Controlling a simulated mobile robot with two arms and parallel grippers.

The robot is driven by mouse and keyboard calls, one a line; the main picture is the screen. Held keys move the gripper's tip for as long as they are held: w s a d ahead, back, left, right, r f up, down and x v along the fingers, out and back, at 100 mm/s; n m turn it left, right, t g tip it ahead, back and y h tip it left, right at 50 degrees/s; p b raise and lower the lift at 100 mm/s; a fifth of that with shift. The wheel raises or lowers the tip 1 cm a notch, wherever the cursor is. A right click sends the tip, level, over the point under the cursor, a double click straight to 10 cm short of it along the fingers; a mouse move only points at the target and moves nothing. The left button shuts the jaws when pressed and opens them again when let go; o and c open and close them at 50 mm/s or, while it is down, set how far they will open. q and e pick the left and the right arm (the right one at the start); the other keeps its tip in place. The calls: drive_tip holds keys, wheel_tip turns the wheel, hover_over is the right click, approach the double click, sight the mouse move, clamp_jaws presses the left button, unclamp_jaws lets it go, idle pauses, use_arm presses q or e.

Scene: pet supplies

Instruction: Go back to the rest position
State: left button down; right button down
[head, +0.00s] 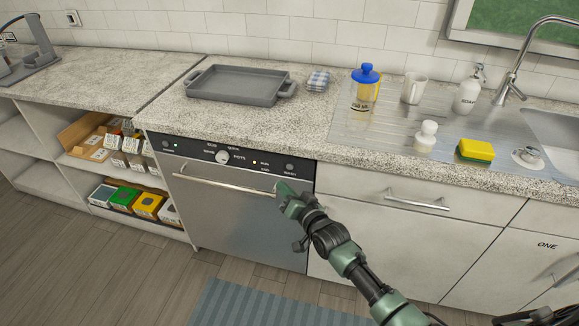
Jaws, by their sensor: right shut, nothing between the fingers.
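My right gripper (283,190) is in front of the dishwasher (230,205), close to the right end of its handle (222,184). The gripper is shut and nothing shows between its fingers. I cannot tell whether it touches the handle. The dishwasher door is closed. My right arm reaches up from the lower right. My left gripper is not in view.
The counter above holds a grey tray (235,84), a folded cloth (318,81), a blue-lidded container (365,88), a white mug (414,88), a soap bottle (467,95) and a sponge (475,151). Open shelves (75,165) stand left. A blue-grey rug (260,305) lies on the floor.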

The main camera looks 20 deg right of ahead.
idle(0.5)
drive_tip(key=s+d+f+n+g+h, duration=0.1)
drive_tip(key=s+f+g, duration=0.2)
drive_tip(key=s+f, duration=0.65)
drive_tip(key=s+d+f+n+g, duration=0.15)
drive_tip(key=s+f, duration=0.45)
drive_tip(key=f, duration=0.6)
drive_tip(key=s+d+f+n+g+h, duration=0.1)
drive_tip(key=s+f+g, duration=0.2)
drive_tip(key=s+f, duration=0.65)
drive_tip(key=s+f+n+g, duration=0.1)
drive_tip(key=s+f, duration=0.4)
drive_tip(key=s, duration=0.6)
drive_tip(key=s+f+n+g, duration=0.1)
drive_tip(key=s+f+g, duration=0.3)
drive_tip(key=s, duration=0.7)
drive_tip(key=s+f+n+g+h, duration=0.1)
drive_tip(key=s+f+n+g, duration=0.1)
drive_tip(key=s+f, duration=0.4)
drive_tip(key=s, duration=0.5)
drive_tip(key=shift+d, duration=0.25)
drive_tip(key=shift+g, duration=0.25)
